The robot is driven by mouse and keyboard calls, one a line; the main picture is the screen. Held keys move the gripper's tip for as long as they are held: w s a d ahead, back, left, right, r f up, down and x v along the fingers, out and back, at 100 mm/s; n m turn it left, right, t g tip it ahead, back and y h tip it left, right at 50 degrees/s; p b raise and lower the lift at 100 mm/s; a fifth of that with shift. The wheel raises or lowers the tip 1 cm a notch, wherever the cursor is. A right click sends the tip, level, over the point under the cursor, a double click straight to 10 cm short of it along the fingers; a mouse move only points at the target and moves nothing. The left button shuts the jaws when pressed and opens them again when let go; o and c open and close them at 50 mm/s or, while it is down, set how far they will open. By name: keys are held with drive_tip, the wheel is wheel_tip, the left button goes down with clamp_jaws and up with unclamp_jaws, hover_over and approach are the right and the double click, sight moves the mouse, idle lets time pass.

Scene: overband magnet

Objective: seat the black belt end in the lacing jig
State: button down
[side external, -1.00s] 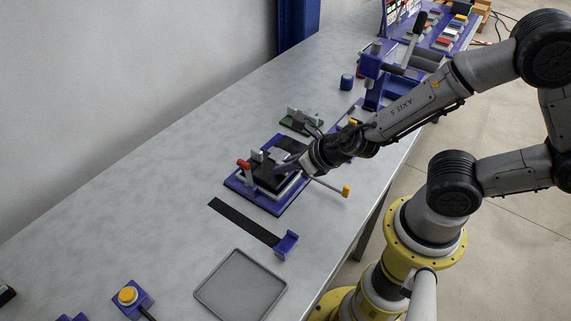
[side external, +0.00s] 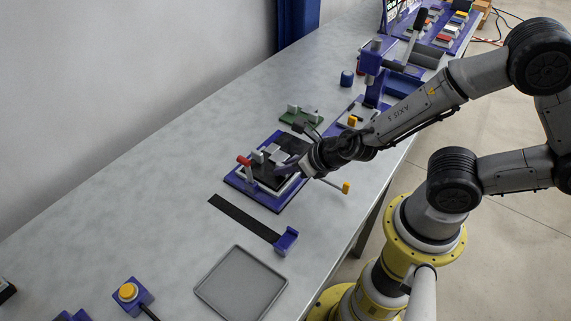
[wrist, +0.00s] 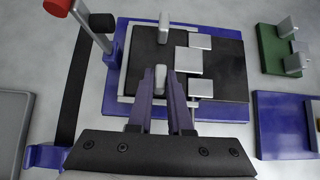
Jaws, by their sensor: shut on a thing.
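The lacing jig is a blue base plate (side external: 240,187) with a pale inner frame, also in the wrist view (wrist: 113,100). Black belt pieces lie flat on it. The left one is the black belt end (wrist: 145,48), with light upright tabs; another black piece (wrist: 230,72) lies to the right. Several silver blocks (wrist: 200,41) stand along their meeting line. My gripper (wrist: 166,85) is over the jig, its purple fingers shut around the nearer tab of the left belt piece. The fingers hide part of that belt; whether it lies fully down cannot be told.
A red-knobbed lever (wrist: 58,6) stands at the jig's left. A loose black strip (side external: 240,218) with a blue end block (side external: 286,241) lies in front. A grey tray (side external: 240,287) and green fixture (side external: 300,117) are nearby. The table's left side is largely clear.

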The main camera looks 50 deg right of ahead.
drive_tip(key=shift+f, duration=0.2)
drive_tip(key=c, duration=0.8)
unclamp_jaws()
drive_tip(key=shift+o, duration=0.2)
drive_tip(key=shift+f, duration=0.1)
drive_tip(key=v, duration=1.4)
